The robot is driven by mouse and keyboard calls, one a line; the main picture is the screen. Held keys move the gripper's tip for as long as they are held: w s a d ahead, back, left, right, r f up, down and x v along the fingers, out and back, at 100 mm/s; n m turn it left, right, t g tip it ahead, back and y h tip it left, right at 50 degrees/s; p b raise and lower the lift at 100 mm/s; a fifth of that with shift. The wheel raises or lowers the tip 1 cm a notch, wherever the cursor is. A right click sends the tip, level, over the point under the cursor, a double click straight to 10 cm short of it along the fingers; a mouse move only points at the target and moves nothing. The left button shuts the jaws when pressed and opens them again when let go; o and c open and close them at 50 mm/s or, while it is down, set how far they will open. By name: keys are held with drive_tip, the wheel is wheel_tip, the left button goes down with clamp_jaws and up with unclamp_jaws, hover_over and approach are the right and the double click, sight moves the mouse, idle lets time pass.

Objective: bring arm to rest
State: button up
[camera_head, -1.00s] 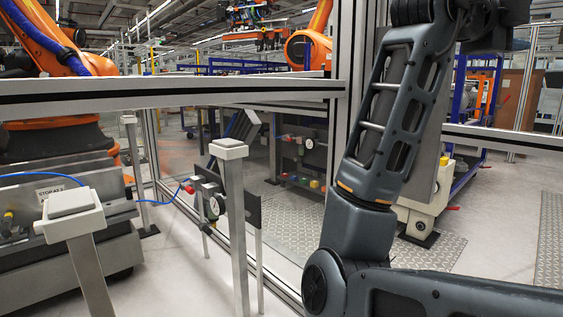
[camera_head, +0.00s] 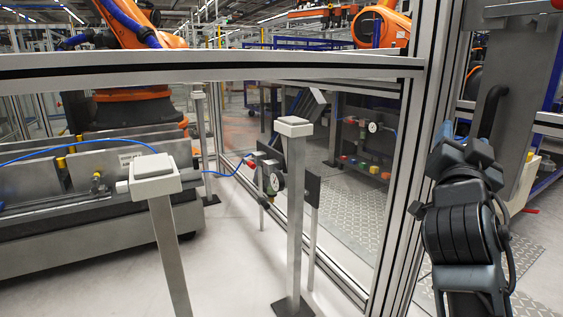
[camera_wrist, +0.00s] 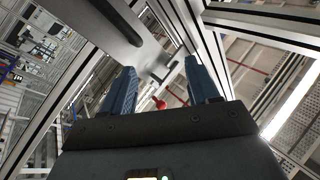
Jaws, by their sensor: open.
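My gripper (camera_head: 464,152) is at the right of the head view, at the top of my dark grey arm (camera_head: 465,235), pointing up. A metal frame post (camera_head: 415,150) of the cell stands just left of it. In the wrist view, the two blue-grey fingers of my gripper (camera_wrist: 162,82) stand apart, with nothing between them. The wrist camera looks upward past a light metal panel with a dark handle (camera_wrist: 117,20). A small red part (camera_wrist: 160,104) shows beyond the fingers. I cannot tell how far the fingers are from the post.
A horizontal metal rail (camera_head: 210,66) crosses the head view. Two posts with pale caps, one at the left (camera_head: 153,176) and one in the middle (camera_head: 293,127), stand on the floor. An orange robot (camera_head: 140,30) is behind the rail. Bare floor (camera_head: 240,280) lies between the posts.

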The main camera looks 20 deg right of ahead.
drive_tip(key=s+a+f+n+t+y, duration=0.25)
drive_tip(key=a+f+n+y, duration=0.3)
drive_tip(key=f, duration=0.35)
drive_tip(key=s+a+f+n+t+y, duration=0.25)
drive_tip(key=a+f+n+y, duration=0.35)
drive_tip(key=f, duration=0.4)
drive_tip(key=s+a+f+n+g+y, duration=0.1)
drive_tip(key=s+a+f+n+y, duration=0.1)
drive_tip(key=s+a+f, duration=0.35)
drive_tip(key=s+a+f+n+y, duration=0.25)
drive_tip(key=s+a, duration=0.35)
drive_tip(key=s, duration=0.3)
drive_tip(key=s+a+g+y, duration=0.2)
drive_tip(key=s+a, duration=0.2)
drive_tip(key=s, duration=0.9)
wheel_tip(320, 180, up, 18)
drive_tip(key=p, duration=1.8)
drive_tip(key=shift+w+r, duration=0.15)
drive_tip(key=shift+r, duration=0.05)
drive_tip(key=shift+c, duration=0.2)
